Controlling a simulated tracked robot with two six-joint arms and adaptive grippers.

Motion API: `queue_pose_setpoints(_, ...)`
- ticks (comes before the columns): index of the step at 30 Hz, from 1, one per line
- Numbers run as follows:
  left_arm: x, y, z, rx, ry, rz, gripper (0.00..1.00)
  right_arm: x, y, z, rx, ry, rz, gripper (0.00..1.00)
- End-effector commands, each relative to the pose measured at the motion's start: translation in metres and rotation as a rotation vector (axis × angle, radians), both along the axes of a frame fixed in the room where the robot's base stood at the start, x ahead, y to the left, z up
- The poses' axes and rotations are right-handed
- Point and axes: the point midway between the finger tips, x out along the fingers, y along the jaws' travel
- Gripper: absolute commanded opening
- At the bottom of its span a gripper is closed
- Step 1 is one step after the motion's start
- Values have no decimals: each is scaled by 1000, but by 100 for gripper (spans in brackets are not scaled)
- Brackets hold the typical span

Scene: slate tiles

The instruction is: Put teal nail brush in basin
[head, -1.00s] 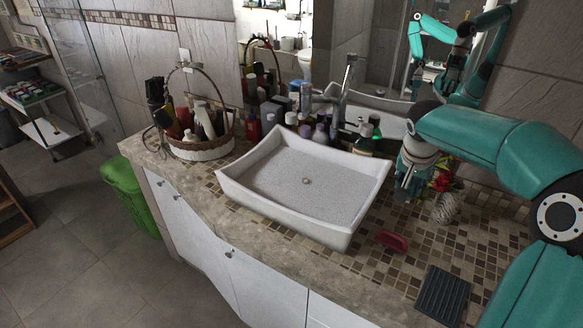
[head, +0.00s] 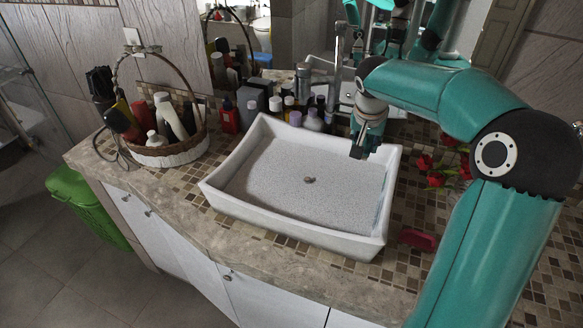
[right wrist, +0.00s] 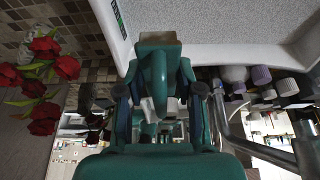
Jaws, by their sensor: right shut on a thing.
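The white basin (head: 230,205) with a speckled grey inside stands on the counter in the middle of the head view. My right gripper (head: 364,143) points down over the basin's back right part. In the right wrist view my right gripper (right wrist: 160,88) is shut on the teal nail brush (right wrist: 158,50), with the basin's pale edge (right wrist: 112,30) beyond it. The brush cannot be made out clearly in the head view. Its height above the basin floor is hard to judge. My left gripper is not in view.
A wicker basket (head: 170,152) with bottles stands left of the basin. Several bottles (head: 290,104) and the tap (head: 338,70) stand behind it. A red item (head: 418,239) lies right of the basin, near red flowers (head: 436,178). The basin's inside is clear.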

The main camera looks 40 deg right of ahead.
Motion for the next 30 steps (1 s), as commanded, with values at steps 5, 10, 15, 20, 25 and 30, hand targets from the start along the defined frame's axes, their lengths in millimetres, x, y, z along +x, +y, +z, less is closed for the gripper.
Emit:
queue_pose_setpoints(5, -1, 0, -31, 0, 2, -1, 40, 4, 3, -33, -1, -1, 8, 2)
queue_pose_setpoints(10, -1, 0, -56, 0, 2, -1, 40, 4, 3, -66, 0, 3, 9, 2)
queue_pose_setpoints(15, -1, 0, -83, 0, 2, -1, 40, 4, 3, -105, 0, 3, 9, 2)
queue_pose_setpoints(20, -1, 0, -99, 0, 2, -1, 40, 2, 2, -132, 0, 1, 5, 2)
queue_pose_setpoints(25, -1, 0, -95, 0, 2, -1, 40, 16, 4, -136, -1, -1, 7, 2)
queue_pose_setpoints(30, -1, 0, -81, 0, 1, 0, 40, 53, 12, -133, 1, 1, 9, 2)
